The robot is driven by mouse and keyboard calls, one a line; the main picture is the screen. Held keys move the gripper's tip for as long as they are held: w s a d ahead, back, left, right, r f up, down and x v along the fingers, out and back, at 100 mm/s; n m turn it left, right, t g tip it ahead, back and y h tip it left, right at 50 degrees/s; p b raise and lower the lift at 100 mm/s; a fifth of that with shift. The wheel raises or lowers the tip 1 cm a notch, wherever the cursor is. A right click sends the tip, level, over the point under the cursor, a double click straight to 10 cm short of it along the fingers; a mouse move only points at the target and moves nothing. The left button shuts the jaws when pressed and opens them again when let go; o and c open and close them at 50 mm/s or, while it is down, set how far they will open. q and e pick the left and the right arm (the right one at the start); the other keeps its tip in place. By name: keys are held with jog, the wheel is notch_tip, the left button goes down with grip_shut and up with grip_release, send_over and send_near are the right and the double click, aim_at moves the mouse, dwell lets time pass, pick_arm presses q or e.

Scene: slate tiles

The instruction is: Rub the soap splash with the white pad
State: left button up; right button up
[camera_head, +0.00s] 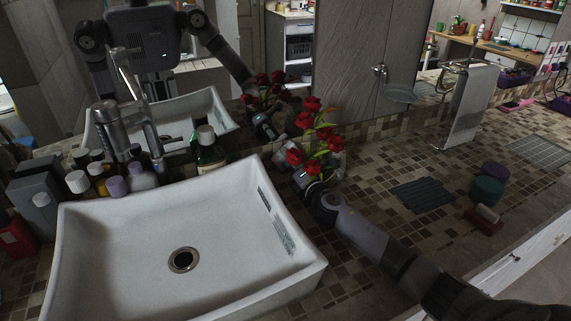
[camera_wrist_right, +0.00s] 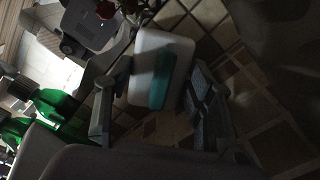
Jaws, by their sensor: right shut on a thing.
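My right gripper (camera_head: 300,176) reaches in from the lower right to the back of the counter, near the mirror and beside red roses. In the right wrist view the white pad (camera_wrist_right: 158,62), with a teal band along one side, lies between the fingers of my right gripper (camera_wrist_right: 160,108), which are shut on it. In the head view the pad is hard to tell from the gripper and flowers. I cannot make out the soap splash in either view. My left gripper is not in view.
Red roses (camera_head: 311,125) stand close by my right gripper. A white sink (camera_head: 110,250) fills the left front, with several bottles (camera_head: 142,178) behind it. A towel stand (camera_head: 469,108), dark mat (camera_head: 422,195), round containers (camera_head: 487,189) and wooden-handled tool (camera_head: 485,218) are on the right counter.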

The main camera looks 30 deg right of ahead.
aim_at(280, 162)
jog(key=shift+d, duration=0.7)
jog(key=shift+w+a+r, duration=0.1)
jog(key=shift+w+a, duration=0.05)
jog(key=shift+a, duration=1.95)
jog(key=shift+p, duration=0.35)
jog(key=shift+s+a, duration=0.2)
jog(key=shift+s, duration=0.4)
jog(key=shift+s+d+p, duration=0.1)
jog(key=shift+s+p, duration=0.5)
jog(key=shift+s, duration=1.65)
jog(key=shift+s, duration=1.5)
